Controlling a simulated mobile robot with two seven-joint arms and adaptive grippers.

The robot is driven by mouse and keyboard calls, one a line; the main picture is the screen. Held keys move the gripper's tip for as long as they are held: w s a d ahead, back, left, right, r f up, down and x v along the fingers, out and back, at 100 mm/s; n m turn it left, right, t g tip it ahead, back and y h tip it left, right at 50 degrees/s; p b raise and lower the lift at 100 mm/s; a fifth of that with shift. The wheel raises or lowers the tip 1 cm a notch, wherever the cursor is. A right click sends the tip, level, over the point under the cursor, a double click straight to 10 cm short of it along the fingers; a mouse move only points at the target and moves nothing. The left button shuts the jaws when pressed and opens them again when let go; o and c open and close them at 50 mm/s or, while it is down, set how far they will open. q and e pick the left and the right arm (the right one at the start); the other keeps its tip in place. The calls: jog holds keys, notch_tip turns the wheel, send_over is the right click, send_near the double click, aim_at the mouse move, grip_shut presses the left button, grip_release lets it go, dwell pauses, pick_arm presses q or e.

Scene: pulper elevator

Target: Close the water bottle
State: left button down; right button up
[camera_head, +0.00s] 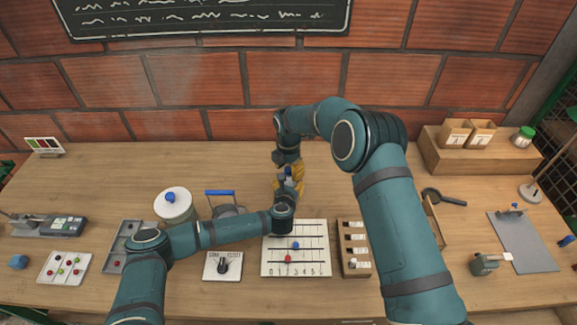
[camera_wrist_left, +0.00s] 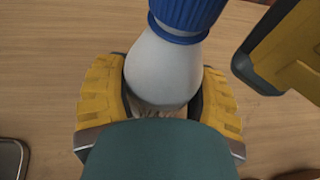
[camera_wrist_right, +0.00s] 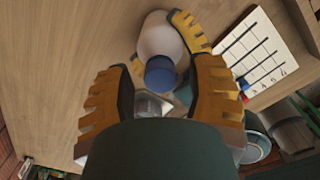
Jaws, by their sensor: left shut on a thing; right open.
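The water bottle (camera_wrist_left: 165,70) is white with a blue cap (camera_wrist_left: 188,15) on its top. My left gripper (camera_wrist_left: 155,100) is shut around the bottle's body below the cap. My right gripper (camera_wrist_right: 165,85) is open above the bottle, its yellow fingers on either side of the blue cap (camera_wrist_right: 160,74) without visibly gripping it. One of its fingers also shows at the upper right of the left wrist view. In the head view the bottle is mostly hidden by the grippers. I cannot tell how tightly the cap sits.
A white numbered board (camera_head: 312,248) with red and blue pieces lies just in front of the bottle. A white pot (camera_head: 174,207) with a blue knob stands to the left. A box of labelled slots (camera_head: 354,262) and a magnifier (camera_head: 444,197) are to the right. The wall is close behind.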

grip_shut()
jog(key=m, duration=0.6)
jog(key=shift+m, duration=0.3)
jog(key=shift+c, duration=0.4)
grip_release()
jog(key=shift+r, duration=0.1)
